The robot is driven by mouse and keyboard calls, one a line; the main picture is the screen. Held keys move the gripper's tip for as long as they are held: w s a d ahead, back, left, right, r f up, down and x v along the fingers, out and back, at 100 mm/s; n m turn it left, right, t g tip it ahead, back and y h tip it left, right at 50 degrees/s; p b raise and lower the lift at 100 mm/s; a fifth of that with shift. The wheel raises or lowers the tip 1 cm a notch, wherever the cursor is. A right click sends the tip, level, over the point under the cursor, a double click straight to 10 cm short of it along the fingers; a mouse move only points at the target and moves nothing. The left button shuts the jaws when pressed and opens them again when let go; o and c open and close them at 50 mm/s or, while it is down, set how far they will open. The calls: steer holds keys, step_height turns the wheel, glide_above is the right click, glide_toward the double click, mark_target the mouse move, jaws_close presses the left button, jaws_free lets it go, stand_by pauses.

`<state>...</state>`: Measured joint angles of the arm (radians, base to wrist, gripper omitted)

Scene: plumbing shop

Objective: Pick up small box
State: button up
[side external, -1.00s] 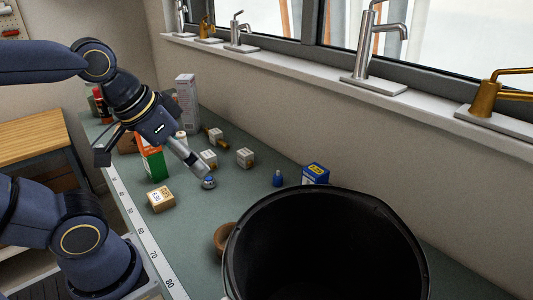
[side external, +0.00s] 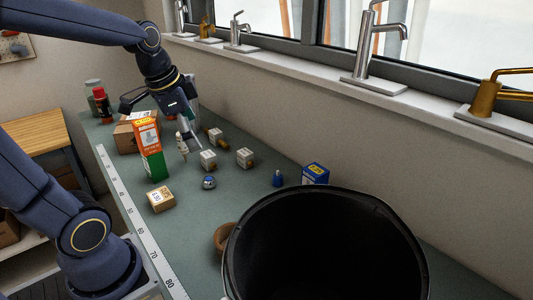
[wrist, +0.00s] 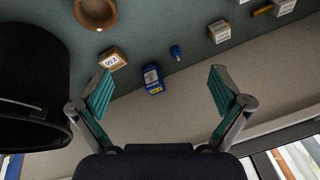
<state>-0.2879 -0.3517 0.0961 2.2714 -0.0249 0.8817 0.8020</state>
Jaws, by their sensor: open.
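Several small boxes stand on the green bench, and I cannot tell which one the task means. In the side view there is a tan box with a white label (side external: 160,199) at the front, two white-labelled boxes (side external: 208,159) (side external: 245,158) further back, another (side external: 215,135) behind them, and a blue box (side external: 315,174) beside the bin. My gripper (side external: 190,142) is above the bench near the white boxes, holding nothing. In the wrist view my gripper (wrist: 160,74) is open with its fingers wide apart. The blue box (wrist: 152,79) appears between them, with a labelled brown box (wrist: 112,60) beside the left finger.
A large black bin (side external: 400,225) fills the near right. A brown bowl (side external: 225,237), blue-topped ball (side external: 209,183) and small blue bottle (side external: 278,179) lie on the bench. An orange-green carton (side external: 150,148) stands left of my gripper. The wall and tap-lined sill (side external: 300,62) bound the far side.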

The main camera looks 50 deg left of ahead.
steer(key=s+a+f+n+g, duration=0.2)
steer(key=a+f, duration=0.3)
steer(key=a, duration=0.5)
steer(key=n+g, duration=0.2)
glide_above(160, 195)
steer(key=shift+h, duration=0.4)
steer(key=f, duration=1.6)
steer(key=shift+s+d+f, duration=0.15)
steer(key=shift+s+d, duration=0.1)
steer(key=shift+d, duration=0.05)
steer(key=shift+w+a+f, duration=0.15)
steer(key=shift+f, duration=1.35)
steer(key=shift+w+a+f, duration=0.1)
steer(key=shift+a+f, duration=0.05)
steer(key=shift+f, duration=1.35)
steer(key=c, duration=1.2)
